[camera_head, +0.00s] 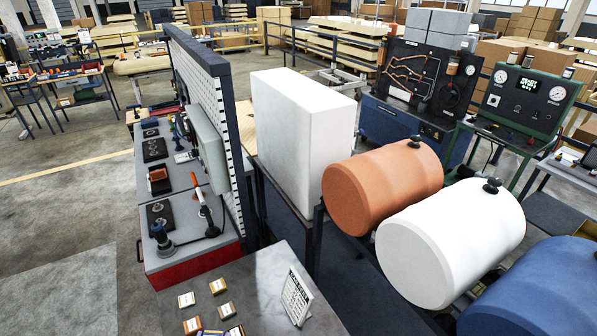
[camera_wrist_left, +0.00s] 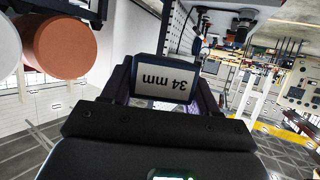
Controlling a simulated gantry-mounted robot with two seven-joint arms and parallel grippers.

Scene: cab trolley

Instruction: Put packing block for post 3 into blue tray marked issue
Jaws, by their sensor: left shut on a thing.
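In the left wrist view, my left gripper (camera_wrist_left: 165,88) is shut on a dark blue block (camera_wrist_left: 149,66) with a white label. The label reads "34 mm" and appears upside down. The block sits between the two black fingers. Neither gripper shows in the head view. Several small blocks with white labels (camera_head: 218,286) lie on the grey tabletop (camera_head: 262,262) at the bottom of the head view, some cut off by the edge. A printed white card (camera_head: 297,297) stands tilted beside them. I cannot make out a blue tray marked issue in either view.
A pegboard panel (camera_head: 212,110) stands above a red-sided tool bench (camera_head: 200,262). A large white box (camera_head: 290,130) stands right of it. Orange (camera_head: 383,185), white (camera_head: 450,240) and blue (camera_head: 545,290) cylinders fill the right. Open floor (camera_head: 60,225) lies at left.

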